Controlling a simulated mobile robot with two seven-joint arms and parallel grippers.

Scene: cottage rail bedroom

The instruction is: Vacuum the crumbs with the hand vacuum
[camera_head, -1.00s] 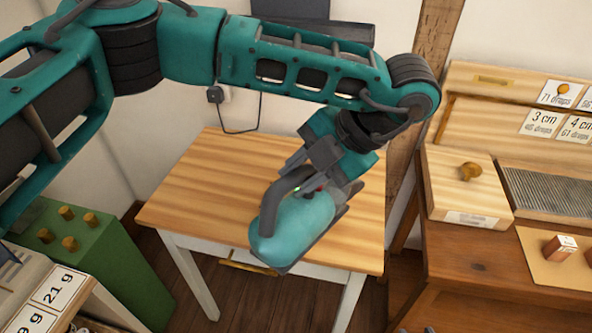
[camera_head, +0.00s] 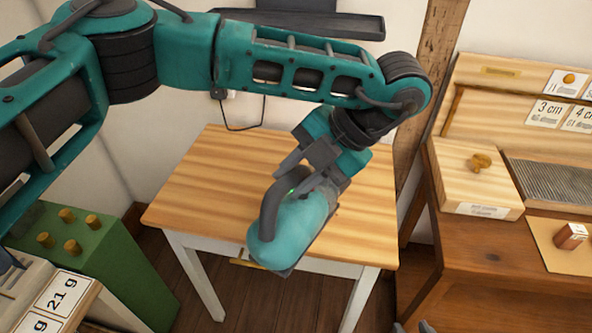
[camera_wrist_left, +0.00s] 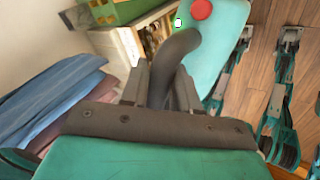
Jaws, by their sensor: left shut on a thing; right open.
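The hand vacuum (camera_head: 285,236) has a rounded teal body and a dark curved handle. It is tilted over the front right part of the wooden table (camera_head: 190,190). My left gripper (camera_head: 312,172) is shut on its handle. The left wrist view shows the handle (camera_wrist_left: 173,62) between the fingers, with the teal body (camera_wrist_left: 228,48) and a red button (camera_wrist_left: 201,9) beyond. I cannot tell whether the nozzle touches the tabletop. No crumbs can be made out; the vacuum and gripper cover part of the tabletop. Only the dark tips of my right gripper (camera_head: 412,327) show at the bottom edge.
At right, a brown desk (camera_head: 480,262) holds a knobbed wooden box (camera_head: 470,178) and a ridged board (camera_head: 560,185). The table's left half looks bare.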

